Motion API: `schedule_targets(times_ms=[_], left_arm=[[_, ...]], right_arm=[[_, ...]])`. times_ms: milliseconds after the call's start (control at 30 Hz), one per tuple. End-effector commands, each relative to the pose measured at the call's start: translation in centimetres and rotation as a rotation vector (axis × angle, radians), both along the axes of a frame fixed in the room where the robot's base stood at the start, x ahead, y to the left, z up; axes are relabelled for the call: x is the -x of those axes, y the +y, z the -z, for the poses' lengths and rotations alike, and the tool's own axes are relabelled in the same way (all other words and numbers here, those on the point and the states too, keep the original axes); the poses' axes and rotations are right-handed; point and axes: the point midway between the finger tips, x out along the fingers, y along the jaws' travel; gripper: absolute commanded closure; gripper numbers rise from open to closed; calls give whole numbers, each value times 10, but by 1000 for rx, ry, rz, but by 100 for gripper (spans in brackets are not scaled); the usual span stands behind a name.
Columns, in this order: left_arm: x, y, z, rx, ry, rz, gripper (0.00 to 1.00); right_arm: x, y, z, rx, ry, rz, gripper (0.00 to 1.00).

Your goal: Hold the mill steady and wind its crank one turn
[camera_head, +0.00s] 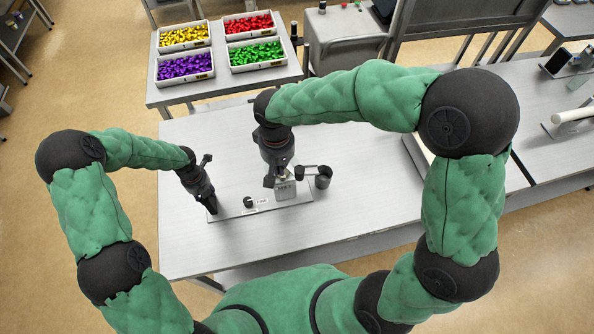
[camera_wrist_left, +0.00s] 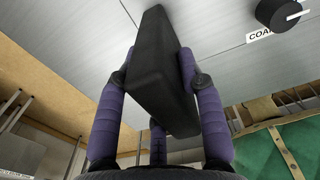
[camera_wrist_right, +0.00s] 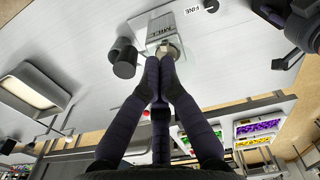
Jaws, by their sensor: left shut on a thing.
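The mill (camera_head: 285,189) is a small grey metal block on a thin base plate (camera_head: 283,208); its MILL label shows in the right wrist view (camera_wrist_right: 165,30). A black upright bar (camera_wrist_left: 163,65) is at the plate's left end. My left gripper (camera_head: 207,197) is shut on this bar. My right gripper (camera_head: 282,174) is just over the mill, its fingertips together near a pale knob (camera_wrist_right: 168,50). I see nothing between them.
A black dial (camera_head: 248,202) sits on the plate between bar and mill. The table (camera_head: 375,195) is clear right of the plate. Behind, another table carries bins of yellow, red, purple and green pieces (camera_head: 257,53). A pale tray (camera_wrist_right: 32,88) lies farther along.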

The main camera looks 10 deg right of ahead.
Motion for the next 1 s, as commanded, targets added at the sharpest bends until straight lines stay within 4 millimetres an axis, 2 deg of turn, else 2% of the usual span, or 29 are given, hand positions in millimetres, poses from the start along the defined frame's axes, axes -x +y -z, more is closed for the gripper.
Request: schedule_targets(times_ms=[300, 500, 1000], left_arm=[[1, 0, 1, 0, 2, 0, 100], [1, 0, 1, 0, 2, 0, 100], [1, 0, 1, 0, 1, 0, 100]], right_arm=[[1, 0, 42, 2, 4, -2, 100], [0, 0, 58, 0, 1, -1, 100], [0, 0, 64, 0, 0, -2, 100]])
